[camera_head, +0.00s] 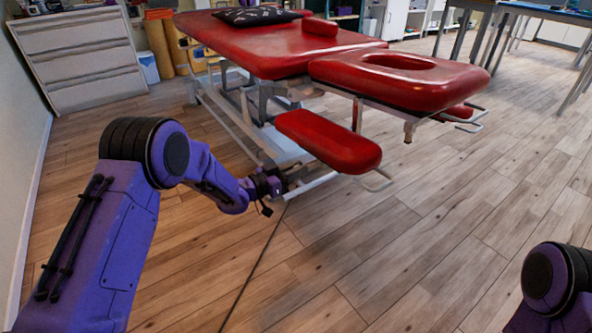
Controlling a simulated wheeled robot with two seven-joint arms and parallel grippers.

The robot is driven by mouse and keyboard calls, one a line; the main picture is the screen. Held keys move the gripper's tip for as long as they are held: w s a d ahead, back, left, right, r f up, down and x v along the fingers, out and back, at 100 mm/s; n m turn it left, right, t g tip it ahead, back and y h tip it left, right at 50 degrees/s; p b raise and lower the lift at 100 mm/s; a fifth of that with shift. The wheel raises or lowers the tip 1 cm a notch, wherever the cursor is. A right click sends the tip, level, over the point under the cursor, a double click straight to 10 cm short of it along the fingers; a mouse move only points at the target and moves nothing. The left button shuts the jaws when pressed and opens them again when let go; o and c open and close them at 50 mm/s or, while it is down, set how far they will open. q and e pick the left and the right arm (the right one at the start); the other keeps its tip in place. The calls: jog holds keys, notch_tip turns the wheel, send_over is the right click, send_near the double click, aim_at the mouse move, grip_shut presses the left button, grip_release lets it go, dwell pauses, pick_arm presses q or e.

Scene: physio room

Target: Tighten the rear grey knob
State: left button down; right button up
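The red treatment table (290,48) stands on a pale metal frame, with a face hole in its headrest (400,78). A red armrest pad (330,142) hangs low at the near side. My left gripper (278,186) is low beside the frame, just left of and below this pad. It is small and dark here, so its fingers and anything between them cannot be made out. I cannot clearly pick out the rear grey knob; the gripper covers part of the frame there. My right gripper is out of view; only part of my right arm shows at bottom right.
A grey-white drawer cabinet (85,60) stands at the back left, beside rolled tan mats (160,48). A black patterned cushion (257,15) and a red bolster (320,27) lie on the table. Blue-topped tables (545,12) stand at the back right. The wooden floor (430,235) in front is clear.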

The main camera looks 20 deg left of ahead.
pick_arm(q)
jog(key=shift+m, duration=0.3)
jog(key=m, duration=0.2)
jog(key=shift+s+d+f+m, duration=0.1)
jog(key=shift+s+d+m, duration=0.1)
jog(key=shift+m, duration=0.2)
jog(key=m+b, duration=0.1)
jog(key=m, duration=0.1)
jog(key=shift+d+f+m, duration=0.1)
jog(key=shift+m, duration=0.3)
jog(key=shift+s+d+f+m+b, duration=0.1)
jog(key=shift+f+m+b, duration=0.1)
jog(key=shift+m+b, duration=1.4)
jog(key=shift+s+d+f+m+b, duration=0.15)
jog(key=shift+m+b, duration=0.6)
jog(key=shift+m, duration=1.65)
jog(key=shift+s+d+f+m+b, duration=0.1)
jog(key=shift+f+m+b, duration=0.1)
jog(key=shift+m+b, duration=1.4)
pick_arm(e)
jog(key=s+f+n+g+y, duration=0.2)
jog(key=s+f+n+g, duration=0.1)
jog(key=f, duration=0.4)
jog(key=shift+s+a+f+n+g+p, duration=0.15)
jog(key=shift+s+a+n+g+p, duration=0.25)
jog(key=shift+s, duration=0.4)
pick_arm(q)
jog(key=shift+m, duration=0.4)
